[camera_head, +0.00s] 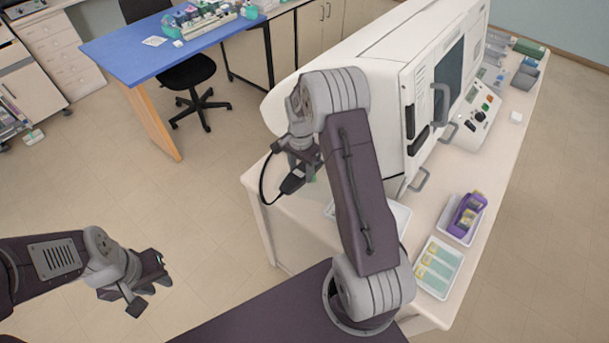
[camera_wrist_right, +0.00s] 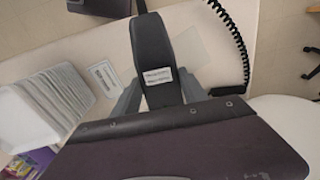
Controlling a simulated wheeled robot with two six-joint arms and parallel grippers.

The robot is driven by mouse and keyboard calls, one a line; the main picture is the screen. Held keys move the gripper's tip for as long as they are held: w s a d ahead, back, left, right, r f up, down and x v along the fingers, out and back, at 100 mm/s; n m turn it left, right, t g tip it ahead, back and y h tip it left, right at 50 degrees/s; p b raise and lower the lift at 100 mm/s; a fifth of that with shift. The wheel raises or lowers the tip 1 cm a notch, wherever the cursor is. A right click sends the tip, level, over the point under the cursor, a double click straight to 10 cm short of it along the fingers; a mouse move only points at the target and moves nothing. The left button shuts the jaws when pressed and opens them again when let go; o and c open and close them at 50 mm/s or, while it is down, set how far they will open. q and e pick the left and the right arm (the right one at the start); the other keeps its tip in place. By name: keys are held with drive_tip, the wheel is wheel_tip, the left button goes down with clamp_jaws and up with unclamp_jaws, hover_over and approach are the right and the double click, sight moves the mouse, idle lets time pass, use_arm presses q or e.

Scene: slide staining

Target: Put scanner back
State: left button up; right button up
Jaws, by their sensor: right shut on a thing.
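The scanner (camera_head: 295,180) is a dark handheld device with a black cable (camera_head: 263,188), over the left edge of the white bench. In the right wrist view the scanner (camera_wrist_right: 156,55) shows a small white label and lies between the two grey fingers. My right gripper (camera_head: 302,160) is shut on it; in the head view the arm partly hides the hand. My left gripper (camera_head: 150,291) is open and empty over the floor at lower left. A scanner holder cannot be made out.
The white bench (camera_head: 440,205) carries a large white machine (camera_head: 385,70) close beside my right arm. A purple rack in a white tray (camera_head: 468,238) and a slide tray (camera_head: 439,267) stand at right. A blue table (camera_head: 135,50) stands at back left.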

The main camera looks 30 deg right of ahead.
sight(304, 168)
drive_tip(key=f, duration=0.1)
drive_tip(key=d+f+p, duration=0.1)
drive_tip(key=shift+w+d+f, duration=0.1)
drive_tip(key=shift+w+f, duration=0.05)
drive_tip(key=shift+f, duration=0.2)
drive_tip(key=shift+w+f, duration=0.1)
drive_tip(key=shift+f, duration=0.35)
wheel_tip(304, 168, down, 3)
drive_tip(key=shift+r+p, duration=0.15)
drive_tip(key=shift+p, duration=1.05)
drive_tip(key=shift+d+f, duration=0.15)
drive_tip(key=shift+f, duration=0.25)
drive_tip(key=shift+f, duration=0.1)
drive_tip(key=o, duration=1.1)
drive_tip(key=shift+f+b, duration=0.1)
drive_tip(key=shift+b, duration=0.25)
drive_tip(key=o, duration=0.5)
drive_tip(key=shift+c, duration=0.2)
